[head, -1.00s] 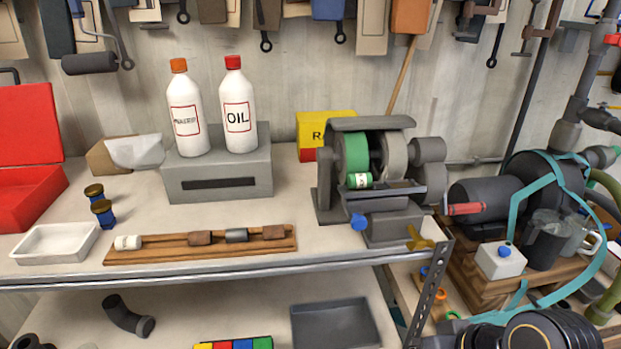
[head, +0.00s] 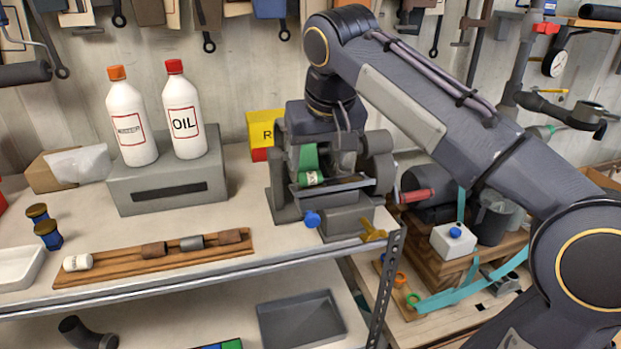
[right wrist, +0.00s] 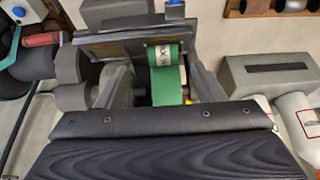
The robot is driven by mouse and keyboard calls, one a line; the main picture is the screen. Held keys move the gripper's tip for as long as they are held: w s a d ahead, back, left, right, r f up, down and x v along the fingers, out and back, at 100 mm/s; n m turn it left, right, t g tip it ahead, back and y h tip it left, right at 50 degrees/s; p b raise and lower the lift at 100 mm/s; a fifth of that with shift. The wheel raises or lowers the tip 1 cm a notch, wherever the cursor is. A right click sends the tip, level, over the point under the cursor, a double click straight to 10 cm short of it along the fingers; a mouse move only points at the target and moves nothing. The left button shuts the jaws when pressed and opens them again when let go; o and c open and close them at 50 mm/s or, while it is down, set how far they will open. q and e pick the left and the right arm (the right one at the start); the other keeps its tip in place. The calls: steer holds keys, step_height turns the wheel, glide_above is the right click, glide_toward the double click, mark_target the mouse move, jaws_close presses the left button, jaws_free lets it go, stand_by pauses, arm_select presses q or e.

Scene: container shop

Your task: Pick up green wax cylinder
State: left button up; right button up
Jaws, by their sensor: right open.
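The green wax cylinder (head: 310,178), with a white label around it, rests on the front of the bench grinder, against the green wheel (head: 308,158). In the right wrist view the cylinder (right wrist: 163,55) lies beyond the dark gripper body, its label showing. My right gripper (head: 328,150) is open, above the grinder (head: 285,206) and close over the wheel. Its fingertips are hard to make out against the machine, and I cannot tell whether they touch it. My left gripper is not in view.
The grey box (head: 165,190) with two white bottles stands left of the grinder. A yellow box (head: 263,128) is close behind it. A wooden rack (head: 120,275) with small cylinders lies along the bench front. A blue knob (head: 312,219) sticks out in front of the grinder.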

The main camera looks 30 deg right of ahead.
mark_target(311, 173)
steer(key=x, duration=0.4)
steer(key=shift+w+a+r+p, duration=0.15)
steer(key=shift+w+r+p, duration=0.05)
steer(key=shift+w+p, duration=0.15)
steer(key=shift+w+f, duration=0.15)
steer(key=shift+f, duration=0.3)
steer(key=c, duration=1.1)
steer(key=shift+o, duration=0.2)
steer(key=shift+r, duration=0.1)
